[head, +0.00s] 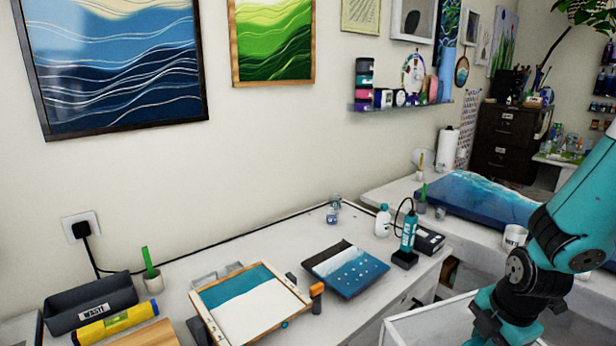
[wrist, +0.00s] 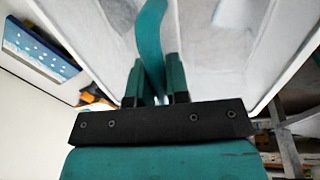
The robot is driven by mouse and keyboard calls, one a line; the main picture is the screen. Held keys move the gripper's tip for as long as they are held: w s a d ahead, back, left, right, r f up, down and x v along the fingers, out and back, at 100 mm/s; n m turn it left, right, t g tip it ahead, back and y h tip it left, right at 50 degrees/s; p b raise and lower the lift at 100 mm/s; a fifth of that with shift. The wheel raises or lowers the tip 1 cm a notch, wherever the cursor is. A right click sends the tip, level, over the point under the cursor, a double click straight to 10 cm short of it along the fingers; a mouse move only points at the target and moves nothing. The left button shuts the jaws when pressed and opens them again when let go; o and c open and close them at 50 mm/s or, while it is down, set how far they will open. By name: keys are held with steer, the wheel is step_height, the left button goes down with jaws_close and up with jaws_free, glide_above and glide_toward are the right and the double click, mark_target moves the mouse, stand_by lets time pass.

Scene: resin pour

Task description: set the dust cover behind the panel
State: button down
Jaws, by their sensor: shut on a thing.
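My gripper (wrist: 152,78) is shut on the curved teal handle (wrist: 151,35) of what looks like the dust cover, a pale box-like thing (wrist: 205,75) filling much of the wrist view. In the head view a white, open-looking box with a thin rim (head: 400,330) shows at the bottom right beside my arm and seems to be the same cover. The jaws are not clear there. A wood-framed panel (head: 250,312), teal and white, lies on the bench. A smaller dark, white and blue panel (head: 345,278) lies right of it, also seen in the wrist view (wrist: 40,48).
A waste bin (head: 92,302), yellow level (head: 116,325) and potted green sticks (head: 152,279) stand at the bench's left. A white bottle (head: 382,221), teal tool (head: 407,240) and two small jars (head: 333,212) stand at its right end. Bare bench shows behind the panels.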

steer(key=w+a+f+m+g+h+b, duration=0.1)
steer(key=a+f+m+b, duration=0.1)
steer(key=f+m, duration=0.7)
steer(key=w+a+f+m+g+h+b, duration=0.15)
steer(key=f+m, duration=0.45)
steer(key=m, duration=0.6)
steer(key=r+p, duration=0.4)
steer(key=r, duration=0.2)
steer(key=r+p, duration=0.5)
steer(key=r, duration=0.1)
steer(key=s+r+p, duration=0.1)
steer(key=r+p, duration=0.4)
steer(key=r, duration=0.1)
steer(key=shift+a+r, duration=0.25)
step_height(320, 180, down, 19)
steer(key=b, duration=1.5)
step_height(320, 180, up, 18)
steer(key=p, duration=1.4)
steer(key=shift+r, duration=0.15)
steer(key=shift+d, duration=0.15)
